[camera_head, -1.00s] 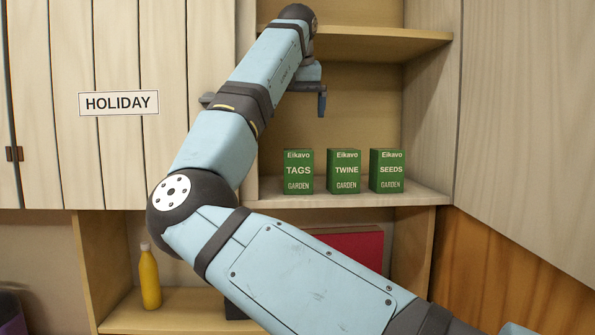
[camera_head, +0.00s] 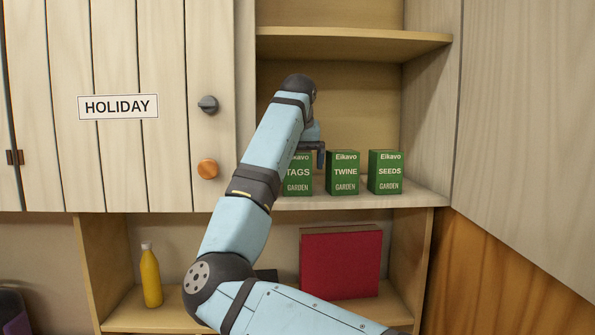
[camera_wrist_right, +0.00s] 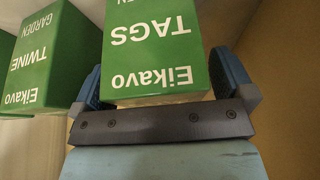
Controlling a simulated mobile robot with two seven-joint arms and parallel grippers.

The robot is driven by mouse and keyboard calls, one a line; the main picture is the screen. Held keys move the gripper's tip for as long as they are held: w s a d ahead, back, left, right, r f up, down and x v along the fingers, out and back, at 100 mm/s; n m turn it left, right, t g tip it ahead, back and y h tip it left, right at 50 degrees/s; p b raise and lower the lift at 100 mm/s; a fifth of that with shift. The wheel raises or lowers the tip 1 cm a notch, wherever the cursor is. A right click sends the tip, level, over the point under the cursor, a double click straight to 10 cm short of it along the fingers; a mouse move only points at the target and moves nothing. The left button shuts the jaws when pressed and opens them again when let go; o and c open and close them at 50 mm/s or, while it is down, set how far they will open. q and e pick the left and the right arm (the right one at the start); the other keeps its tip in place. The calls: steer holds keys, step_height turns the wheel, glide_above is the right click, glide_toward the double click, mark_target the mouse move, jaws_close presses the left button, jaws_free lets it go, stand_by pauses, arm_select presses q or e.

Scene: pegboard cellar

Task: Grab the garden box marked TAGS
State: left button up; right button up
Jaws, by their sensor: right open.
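The green garden box marked TAGS (camera_head: 298,180) stands on the cupboard shelf, leftmost in a row of three. My right gripper (camera_head: 318,150) is at its upper part, and my arm hides its left side. In the right wrist view the TAGS box (camera_wrist_right: 152,45) shows upside down between the two blue fingers of my open right gripper (camera_wrist_right: 160,72). One finger is on each side of it; I cannot tell whether either touches. The green TWINE box (camera_head: 343,174) is just to its right, then the SEEDS box (camera_head: 386,173). My left gripper is out of view.
The shelf above (camera_head: 350,42) overhangs the boxes. The TWINE box also shows close beside one finger in the right wrist view (camera_wrist_right: 42,62). A closed door marked HOLIDAY (camera_head: 118,160) is on the left. Below are a yellow bottle (camera_head: 150,277) and a red box (camera_head: 340,265).

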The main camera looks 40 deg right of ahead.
steer(key=shift+s+a+r, duration=0.1)
steer(key=shift+a, duration=0.05)
steer(key=c, duration=1.1)
steer(key=shift+r, duration=0.15)
